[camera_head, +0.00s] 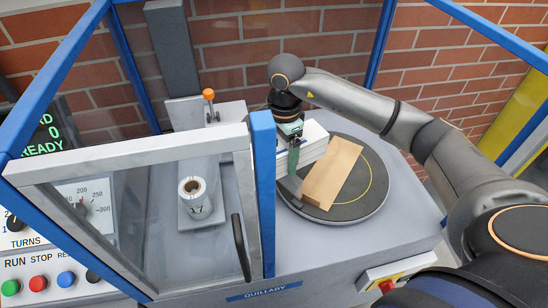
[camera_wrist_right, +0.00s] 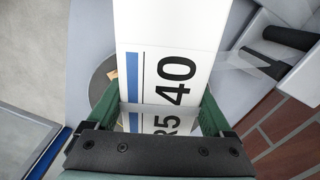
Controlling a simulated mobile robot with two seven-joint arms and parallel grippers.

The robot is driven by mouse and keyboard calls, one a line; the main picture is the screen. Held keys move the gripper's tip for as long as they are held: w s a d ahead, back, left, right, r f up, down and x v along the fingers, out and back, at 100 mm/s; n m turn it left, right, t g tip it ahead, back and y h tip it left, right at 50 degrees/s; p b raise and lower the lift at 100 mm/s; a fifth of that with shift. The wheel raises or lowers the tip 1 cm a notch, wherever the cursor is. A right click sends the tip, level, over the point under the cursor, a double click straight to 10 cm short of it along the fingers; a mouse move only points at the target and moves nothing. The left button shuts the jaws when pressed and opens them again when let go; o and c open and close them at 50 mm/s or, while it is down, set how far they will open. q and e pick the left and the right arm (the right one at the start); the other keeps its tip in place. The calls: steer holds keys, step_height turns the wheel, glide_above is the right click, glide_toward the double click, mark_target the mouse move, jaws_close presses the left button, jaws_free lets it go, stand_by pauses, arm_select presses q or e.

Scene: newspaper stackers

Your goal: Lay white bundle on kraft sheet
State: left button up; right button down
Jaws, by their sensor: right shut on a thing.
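The white bundle (camera_head: 314,143) is held by my right gripper (camera_head: 292,152) above the back left part of the turntable. In the right wrist view the white bundle (camera_wrist_right: 167,45) has a blue stripe and black printing, and it sits between the green fingers of my right gripper (camera_wrist_right: 168,118). The tan kraft sheet (camera_head: 335,175) lies slantwise on the dark round turntable (camera_head: 368,200), just right of the bundle. I cannot tell whether the bundle touches it. My left gripper is not in view.
A blue post (camera_head: 262,190) and a framed clear door (camera_head: 130,153) with a dark handle (camera_head: 240,248) stand left of the turntable. A roll on a spindle (camera_head: 193,188) is behind the door. A red switch (camera_head: 386,286) is at the front right. The turntable's right side is clear.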

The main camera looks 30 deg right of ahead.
mark_target(333, 167)
steer(key=d+m, duration=0.2)
steer(key=m, duration=0.2)
steer(key=d+m, duration=0.3)
steer(key=m, duration=0.2)
steer(key=d+m+p, duration=0.1)
steer(key=d+m, duration=0.1)
steer(key=m, duration=0.2)
steer(key=shift+w+d+f+m, duration=0.15)
steer(key=shift+w+f+m, duration=0.15)
steer(key=shift+w+m, duration=0.1)
steer(key=s+d+m+p, duration=0.1)
steer(key=d+m, duration=0.8)
steer(key=m, duration=0.8)
steer(key=shift+s+d+f+p, duration=0.25)
steer(key=shift+d+f+p, duration=0.05)
steer(key=shift+d+f, duration=0.1)
steer(key=shift+f+b, duration=2.5)
steer(key=shift+f, duration=1.45)
steer(key=shift+f+b, duration=0.35)
steer(key=shift+f, duration=0.2)
